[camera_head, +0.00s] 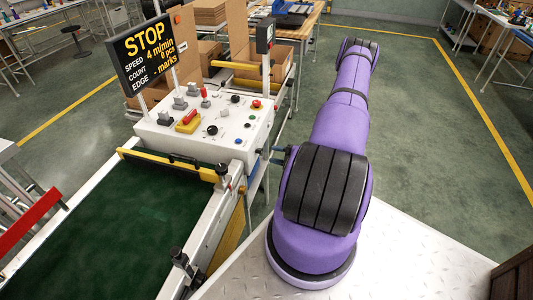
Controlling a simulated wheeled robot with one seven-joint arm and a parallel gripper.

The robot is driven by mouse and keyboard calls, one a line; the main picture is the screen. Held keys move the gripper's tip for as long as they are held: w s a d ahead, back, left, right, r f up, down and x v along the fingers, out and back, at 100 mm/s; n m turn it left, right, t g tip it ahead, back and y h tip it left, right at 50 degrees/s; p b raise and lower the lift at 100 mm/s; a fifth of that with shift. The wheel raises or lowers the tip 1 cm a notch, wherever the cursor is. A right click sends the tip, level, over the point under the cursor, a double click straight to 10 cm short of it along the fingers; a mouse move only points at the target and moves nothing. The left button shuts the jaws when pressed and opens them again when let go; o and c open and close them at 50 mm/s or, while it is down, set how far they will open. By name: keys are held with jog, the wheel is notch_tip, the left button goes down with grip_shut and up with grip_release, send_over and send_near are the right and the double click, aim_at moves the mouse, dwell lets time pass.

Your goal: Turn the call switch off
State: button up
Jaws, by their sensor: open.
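A white control panel (222,143) stands left of my purple arm, at the far end of the green conveyor belt. My arm reaches away from the camera to the right of the panel.
A black sign (149,52) reading STOP in yellow stands behind the panel. The green belt (110,235) fills the lower left, with a yellow bar (165,162) across its far end. Cardboard boxes (285,62) stand behind.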

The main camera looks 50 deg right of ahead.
jog(key=v, duration=0.5)
jog(key=shift+s+d, duration=0.15)
jog(key=shift+s, duration=0.2)
